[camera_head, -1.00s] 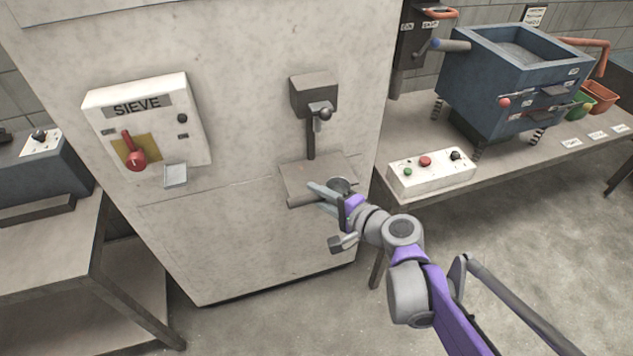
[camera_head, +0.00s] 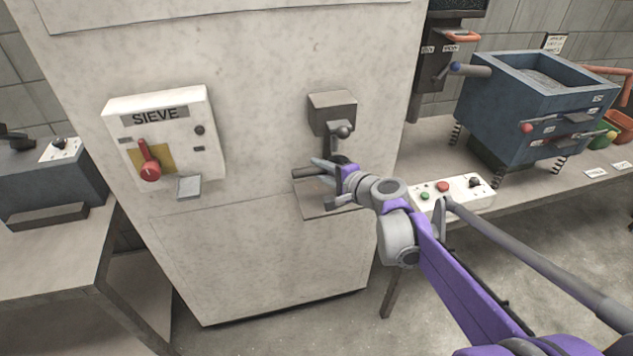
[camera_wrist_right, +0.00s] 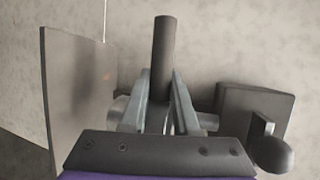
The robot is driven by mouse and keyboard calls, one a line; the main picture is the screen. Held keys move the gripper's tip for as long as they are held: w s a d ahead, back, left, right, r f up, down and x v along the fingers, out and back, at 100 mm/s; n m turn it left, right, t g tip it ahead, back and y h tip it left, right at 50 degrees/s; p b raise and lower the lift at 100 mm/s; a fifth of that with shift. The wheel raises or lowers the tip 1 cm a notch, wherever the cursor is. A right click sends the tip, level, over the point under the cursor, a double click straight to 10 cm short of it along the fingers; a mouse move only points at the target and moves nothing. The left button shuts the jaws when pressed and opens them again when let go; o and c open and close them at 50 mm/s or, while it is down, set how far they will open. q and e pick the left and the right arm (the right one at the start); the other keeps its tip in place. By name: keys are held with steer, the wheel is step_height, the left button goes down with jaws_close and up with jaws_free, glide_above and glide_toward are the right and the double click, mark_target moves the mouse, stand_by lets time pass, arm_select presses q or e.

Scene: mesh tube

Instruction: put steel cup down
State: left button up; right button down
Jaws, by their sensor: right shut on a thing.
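The shelf plate (camera_wrist_right: 75,90) is at left there. I cannot tell the exact gap between cup and shelf. My left gripper is out of view.
A white SIEVE panel (camera_head: 165,140) with a red lever (camera_head: 149,163) is on the cabinet at left. A white button box (camera_head: 463,194) and a blue sieve machine (camera_head: 530,105) stand on the right table. A dark knobbed lever (camera_head: 341,131) hangs close above the cup.

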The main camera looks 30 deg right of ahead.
steer(key=w+f, duration=0.2)
steer(key=w, duration=0.1)
steer(key=shift+d+f, duration=0.3)
steer(key=shift+d, duration=0.1)
step_height(320, 180, down, 4)
steer(key=shift+r+b, duration=0.15)
steer(key=shift+b, duration=0.3)
steer(key=shift+w+f, duration=0.2)
steer(key=shift+f, duration=0.15)
steer(key=c, duration=0.7)
jaws_free()
steer(key=shift+f, duration=0.1)
